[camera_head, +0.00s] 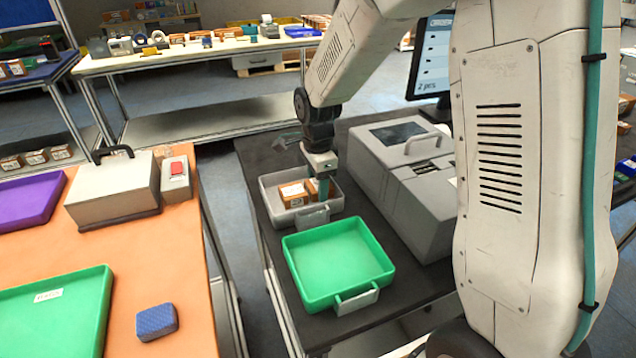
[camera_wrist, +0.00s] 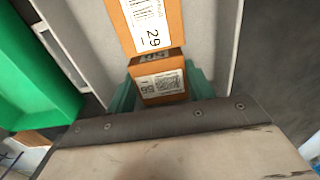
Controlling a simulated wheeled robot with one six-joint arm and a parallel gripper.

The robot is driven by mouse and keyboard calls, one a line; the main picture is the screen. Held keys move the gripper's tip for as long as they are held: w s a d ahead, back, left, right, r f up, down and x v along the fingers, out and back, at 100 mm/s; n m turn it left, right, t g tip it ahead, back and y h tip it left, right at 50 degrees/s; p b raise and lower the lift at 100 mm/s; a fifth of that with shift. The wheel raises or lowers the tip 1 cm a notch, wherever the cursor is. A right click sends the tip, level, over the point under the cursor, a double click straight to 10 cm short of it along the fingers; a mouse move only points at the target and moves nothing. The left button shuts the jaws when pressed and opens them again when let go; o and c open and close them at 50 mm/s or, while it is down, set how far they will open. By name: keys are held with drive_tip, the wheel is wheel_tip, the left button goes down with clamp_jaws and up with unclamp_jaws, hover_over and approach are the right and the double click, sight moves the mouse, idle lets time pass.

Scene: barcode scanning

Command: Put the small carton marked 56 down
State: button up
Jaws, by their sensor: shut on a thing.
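My gripper (camera_head: 323,187) reaches down into the grey tray (camera_head: 268,208) on the dark table. In the wrist view its two green fingers (camera_wrist: 160,90) are shut on the small orange-brown carton marked 56 (camera_wrist: 162,82), with one finger on each side. The carton's white label faces the camera. Another carton, marked 29 (camera_wrist: 150,24), lies right beside it in the tray; any gap between them is too small to tell. In the head view the held carton (camera_head: 311,187) is partly hidden by the gripper. Whether it touches the tray floor cannot be told.
An empty green tray (camera_head: 335,262) stands directly in front of the grey tray. A large grey machine (camera_head: 405,175) stands close on the right. An orange-topped table (camera_head: 175,260) with a blue block (camera_head: 156,321) is at left.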

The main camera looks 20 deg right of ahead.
drive_tip(key=o, duration=1.1)
drive_tip(key=shift+f, duration=0.15)
drive_tip(key=shift+o, duration=0.2)
wheel_tip(320, 180, up, 11)
drive_tip(key=s+d+r+n, duration=0.1)
drive_tip(key=s+r+n, duration=0.3)
drive_tip(key=s+r, duration=0.3)
drive_tip(key=s+d+n+t, duration=0.1)
drive_tip(key=s+d+n, duration=0.1)
drive_tip(key=s+n, duration=1.2)
drive_tip(key=shift+s, duration=4.55)
drive_tip(key=shift+d, duration=0.1)
